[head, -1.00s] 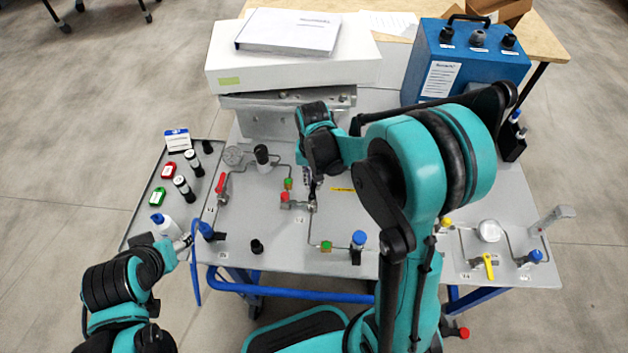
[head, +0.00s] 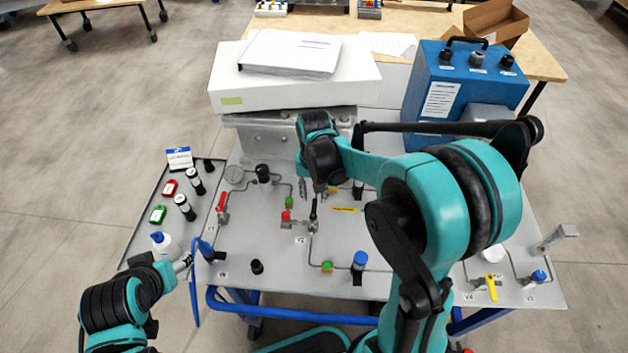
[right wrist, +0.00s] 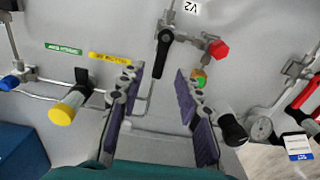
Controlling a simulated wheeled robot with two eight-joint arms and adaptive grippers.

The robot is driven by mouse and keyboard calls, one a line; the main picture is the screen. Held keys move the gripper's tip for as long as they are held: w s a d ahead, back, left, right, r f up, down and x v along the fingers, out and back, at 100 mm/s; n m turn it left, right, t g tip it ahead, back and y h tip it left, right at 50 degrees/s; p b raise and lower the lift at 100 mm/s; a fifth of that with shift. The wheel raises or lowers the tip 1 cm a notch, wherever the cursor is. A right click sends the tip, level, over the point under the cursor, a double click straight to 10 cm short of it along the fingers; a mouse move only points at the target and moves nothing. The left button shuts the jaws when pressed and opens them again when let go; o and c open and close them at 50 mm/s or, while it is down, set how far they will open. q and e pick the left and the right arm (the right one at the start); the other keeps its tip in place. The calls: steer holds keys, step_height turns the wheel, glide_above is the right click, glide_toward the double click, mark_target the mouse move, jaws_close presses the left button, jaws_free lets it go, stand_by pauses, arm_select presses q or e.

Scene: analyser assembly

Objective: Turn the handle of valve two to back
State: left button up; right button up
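Valve two, labelled V2, has a black lever handle (head: 314,207) in the middle of the panel. The handle points toward the back of the panel, away from me. In the right wrist view the handle (right wrist: 164,58) points down toward my fingers. My right gripper (head: 312,187) is open just behind the handle's end. The wrist view shows its two purple-padded fingers (right wrist: 160,74) apart, with the handle's tip near the gap; contact cannot be told. My left gripper (head: 184,263) is at the panel's left front edge; its fingers are too small to read.
A red knob (head: 286,217) sits beside valve two. A yellow-capped cylinder (right wrist: 66,107) and a black cylinder (right wrist: 233,128) flank my right fingers. A red-handled valve (head: 221,202) is to the left. A white box (head: 290,92) stands behind the panel.

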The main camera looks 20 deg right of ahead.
mark_target(314, 205)
step_height(314, 205, up, 9)
steer(key=shift+f, duration=0.2)
stand_by(0.5)
steer(key=s+a+r+n+t, duration=0.1)
steer(key=s+n+t, duration=0.4)
steer(key=s, duration=0.7)
steer(key=shift+s+a+t, duration=0.15)
steer(key=shift+s+t, duration=0.2)
steer(key=shift+t, duration=0.75)
steer(key=shift+r, duration=0.1)
